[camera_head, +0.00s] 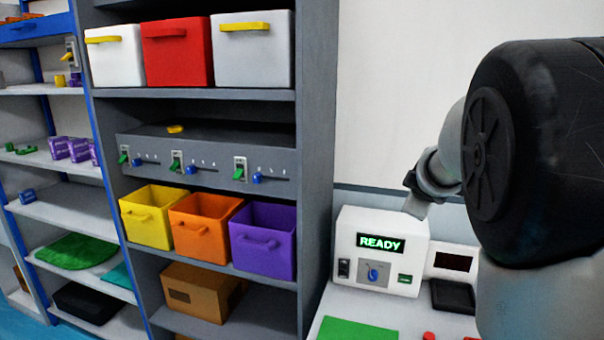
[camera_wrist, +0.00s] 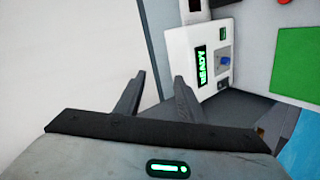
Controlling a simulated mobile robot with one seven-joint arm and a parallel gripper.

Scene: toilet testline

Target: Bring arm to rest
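My gripper (camera_wrist: 155,95) shows in the wrist view with its two dark fingers apart and nothing between them. It is open and empty, in front of the white wall and beside the white test box. In the head view my arm fills the right side, and its grey wrist part reaches toward the test box; the fingers are hidden there. The white test box (camera_head: 345,262) has a green "READY" display, a blue knob and switches. It also shows in the wrist view (camera_wrist: 183,48), turned on its side.
A grey shelf (camera_head: 317,200) with bins and a switch panel (camera_head: 215,155) stands left of the test box. A blue-framed shelf (camera_head: 75,215) is at the far left. A green mat (camera_head: 352,330) and a black tray (camera_head: 453,296) lie on the white table. The wall above is bare.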

